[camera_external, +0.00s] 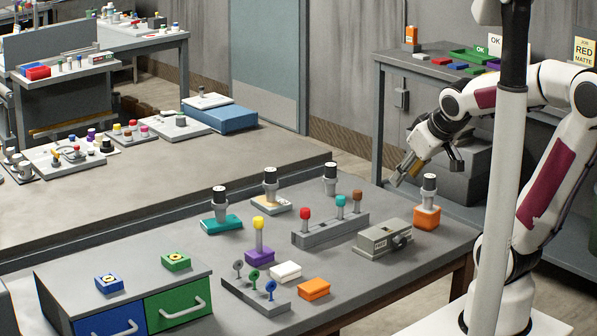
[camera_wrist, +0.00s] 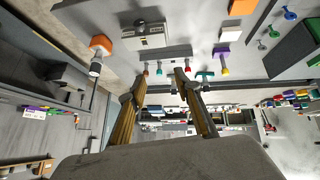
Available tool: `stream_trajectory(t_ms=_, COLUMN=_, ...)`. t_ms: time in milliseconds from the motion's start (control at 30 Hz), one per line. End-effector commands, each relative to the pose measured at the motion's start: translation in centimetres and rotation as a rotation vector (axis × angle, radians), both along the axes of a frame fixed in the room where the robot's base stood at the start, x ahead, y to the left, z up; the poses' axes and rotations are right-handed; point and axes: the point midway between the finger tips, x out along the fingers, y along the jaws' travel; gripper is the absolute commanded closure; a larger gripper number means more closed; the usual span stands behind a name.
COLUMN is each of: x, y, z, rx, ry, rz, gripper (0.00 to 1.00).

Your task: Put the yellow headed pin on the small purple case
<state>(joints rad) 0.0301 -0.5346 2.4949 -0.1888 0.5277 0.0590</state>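The yellow headed pin (camera_external: 258,224) stands upright on the small purple case (camera_external: 262,257) on the grey table, left of the grey rack. In the wrist view the yellow head (camera_wrist: 225,72) shows beside the purple case (camera_wrist: 220,51), right of my fingers. My gripper (camera_external: 424,172) is above the table's right rear side, well apart from the pin and case. Its fingers (camera_wrist: 160,78) are spread with nothing between them, so it is open and empty. The exact contact under the pin is too small to see.
A grey rack (camera_external: 326,233) holds red, teal and brown headed pins. A grey box (camera_external: 384,237) with a knob and an orange block (camera_external: 426,219) bearing a black-topped post stand right. White (camera_external: 286,271) and orange (camera_external: 314,289) cases lie in front. Blue and green drawers (camera_external: 178,303) stand front left.

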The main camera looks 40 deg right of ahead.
Motion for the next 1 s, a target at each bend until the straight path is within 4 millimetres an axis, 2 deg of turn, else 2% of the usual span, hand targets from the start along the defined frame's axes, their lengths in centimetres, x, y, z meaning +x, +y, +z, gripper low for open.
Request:
stream_trajectory(t_ms=200, x=-5.6, y=1.8, z=0.2, rx=0.077, ry=0.088, rz=-0.015, gripper=0.67)
stream_trajectory(t_ms=400, x=-8.9, y=3.1, z=0.1, rx=0.128, ry=0.147, rz=-0.010, gripper=0.67)
stream_trajectory(t_ms=567, x=-9.7, y=3.5, z=0.0, rx=0.139, ry=0.163, rz=-0.006, gripper=0.67)
stream_trajectory(t_ms=1000, x=-9.7, y=3.5, z=0.0, rx=0.139, ry=0.163, rz=-0.006, gripper=0.67)
